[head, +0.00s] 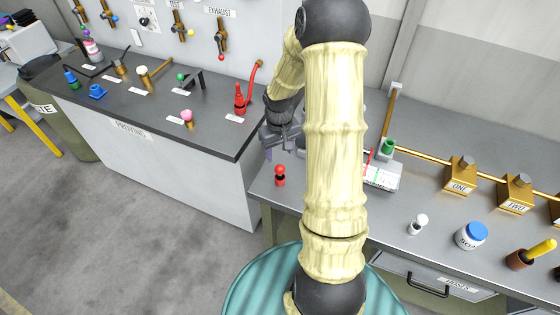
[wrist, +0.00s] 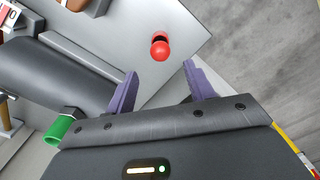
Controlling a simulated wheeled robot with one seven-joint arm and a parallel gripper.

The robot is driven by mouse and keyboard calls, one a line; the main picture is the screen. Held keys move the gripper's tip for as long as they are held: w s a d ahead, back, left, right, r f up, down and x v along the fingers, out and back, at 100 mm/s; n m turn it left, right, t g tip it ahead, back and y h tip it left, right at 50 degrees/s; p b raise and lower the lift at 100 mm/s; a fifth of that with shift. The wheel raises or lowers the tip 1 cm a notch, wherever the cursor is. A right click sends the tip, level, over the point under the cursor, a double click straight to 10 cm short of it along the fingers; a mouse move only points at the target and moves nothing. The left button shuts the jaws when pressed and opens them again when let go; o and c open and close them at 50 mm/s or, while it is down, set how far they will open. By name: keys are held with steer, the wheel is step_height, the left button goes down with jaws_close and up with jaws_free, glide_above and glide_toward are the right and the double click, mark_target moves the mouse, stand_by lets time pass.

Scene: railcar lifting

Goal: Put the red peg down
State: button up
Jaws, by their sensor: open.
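The red peg (head: 280,175), with a round head, stands upright on the grey right-hand bench near its left front corner. In the wrist view the red peg (wrist: 160,50) shows from above, just beyond my fingertips and between their lines. My gripper (head: 272,150) hangs over the bench's left end, above and behind the peg in the head view. In the wrist view its two purple fingers (wrist: 160,78) are spread apart with nothing between them. The peg is apart from both fingers.
The dark left bench (head: 140,112) holds several small fittings, including a red one (head: 240,103) near its right end. On the right bench are a white peg (head: 418,224), a blue-capped jar (head: 471,236) and brass blocks (head: 460,177). A gap drops to the floor left of the peg's bench.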

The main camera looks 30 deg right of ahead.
steer(key=shift+r, duration=1.5)
steer(key=s+a+r+t, duration=0.2)
steer(key=s+a+r, duration=0.6)
steer(key=s+a, duration=0.4)
steer(key=shift+s+a+r+t, duration=0.15)
steer(key=shift+s+a+t, duration=0.15)
steer(key=shift+a, duration=0.4)
